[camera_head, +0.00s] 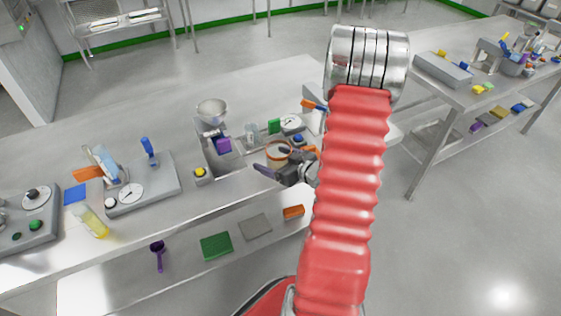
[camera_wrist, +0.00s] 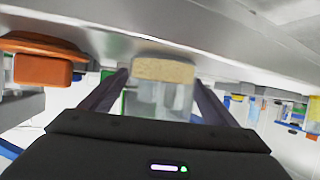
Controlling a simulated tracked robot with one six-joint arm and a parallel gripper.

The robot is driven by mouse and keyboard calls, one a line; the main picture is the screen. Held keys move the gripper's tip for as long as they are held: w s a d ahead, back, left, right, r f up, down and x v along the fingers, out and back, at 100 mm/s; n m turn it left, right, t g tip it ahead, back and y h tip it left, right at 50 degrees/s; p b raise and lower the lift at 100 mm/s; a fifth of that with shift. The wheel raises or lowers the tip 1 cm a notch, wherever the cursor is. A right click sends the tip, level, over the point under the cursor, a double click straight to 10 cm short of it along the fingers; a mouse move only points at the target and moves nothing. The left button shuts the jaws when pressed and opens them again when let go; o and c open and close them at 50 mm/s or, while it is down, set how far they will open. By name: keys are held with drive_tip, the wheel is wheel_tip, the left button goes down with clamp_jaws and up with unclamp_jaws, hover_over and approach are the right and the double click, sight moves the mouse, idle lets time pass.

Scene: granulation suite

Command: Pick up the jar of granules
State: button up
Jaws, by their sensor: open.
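The jar of granules (camera_head: 277,157) stands on the metal bench near its right end, with a brownish rim showing in the head view. In the wrist view, which looks upside down, the jar (camera_wrist: 163,97) is clear with a pale beige layer of granules. My gripper (camera_head: 283,164) is open, low at the bench, with one dark finger to each side of the jar. In the wrist view the jar shows between the fingertips of my gripper (camera_wrist: 161,80), with small gaps on both sides. I cannot tell whether a finger touches it. My red-sleeved arm hides the area to the right.
A round dial (camera_head: 291,122), a green block (camera_head: 274,126) and a blue knob (camera_head: 298,138) are close behind. An orange object (camera_wrist: 42,70) lies beside the fingers.

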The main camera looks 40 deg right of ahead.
idle(0.4)
drive_tip(key=c, duration=2)
